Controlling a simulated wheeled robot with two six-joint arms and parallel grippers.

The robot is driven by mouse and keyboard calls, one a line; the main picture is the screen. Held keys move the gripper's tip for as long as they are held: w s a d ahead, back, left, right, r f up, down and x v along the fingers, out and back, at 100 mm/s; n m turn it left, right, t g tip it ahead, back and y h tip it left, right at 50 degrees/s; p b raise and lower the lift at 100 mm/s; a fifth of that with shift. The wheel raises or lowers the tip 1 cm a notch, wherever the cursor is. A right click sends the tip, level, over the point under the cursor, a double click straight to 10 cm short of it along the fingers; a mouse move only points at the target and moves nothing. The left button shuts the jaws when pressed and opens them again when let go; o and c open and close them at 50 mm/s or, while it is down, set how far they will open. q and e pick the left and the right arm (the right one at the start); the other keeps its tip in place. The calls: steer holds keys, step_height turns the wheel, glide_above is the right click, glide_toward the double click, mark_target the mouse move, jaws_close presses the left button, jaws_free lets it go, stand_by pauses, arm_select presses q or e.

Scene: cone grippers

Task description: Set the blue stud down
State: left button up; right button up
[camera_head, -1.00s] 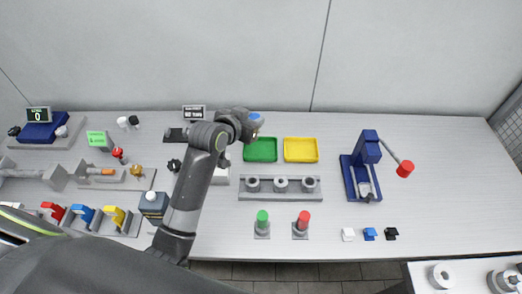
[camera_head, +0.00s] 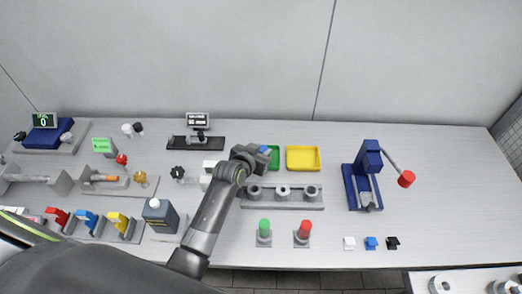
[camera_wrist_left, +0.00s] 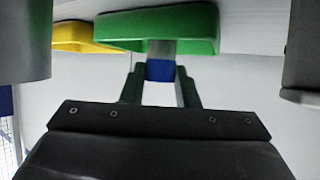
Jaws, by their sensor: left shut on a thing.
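My left gripper (camera_head: 262,153) is shut on the blue stud (camera_head: 265,149), beside the green tray (camera_head: 274,157) and partly covering it. In the left wrist view the stud's blue part (camera_wrist_left: 160,70) sits between the two fingertips (camera_wrist_left: 160,85). A grey part of it shows against the green tray (camera_wrist_left: 190,25). I cannot tell from these views whether the stud touches the tray or a surface. My right gripper is not in view.
The yellow tray (camera_head: 303,158) stands right of the green one. A grey rack with several ringed posts (camera_head: 283,205) lies in front. A blue press (camera_head: 365,180) with a red-knobbed lever stands further right. The bench between the yellow tray and the press is clear.

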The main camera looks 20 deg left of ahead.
arm_select(q)
steer(key=shift+f, duration=0.2)
steer(key=o, duration=1.1)
steer(key=shift+c, duration=0.2)
steer(key=shift+r, duration=0.15)
steer(key=shift+s+r, duration=0.1)
steer(key=v, duration=1.1)
steer(key=shift+s+a+r+b, duration=0.1)
steer(key=shift+s+r+b, duration=0.05)
steer(key=shift+s+b, duration=0.25)
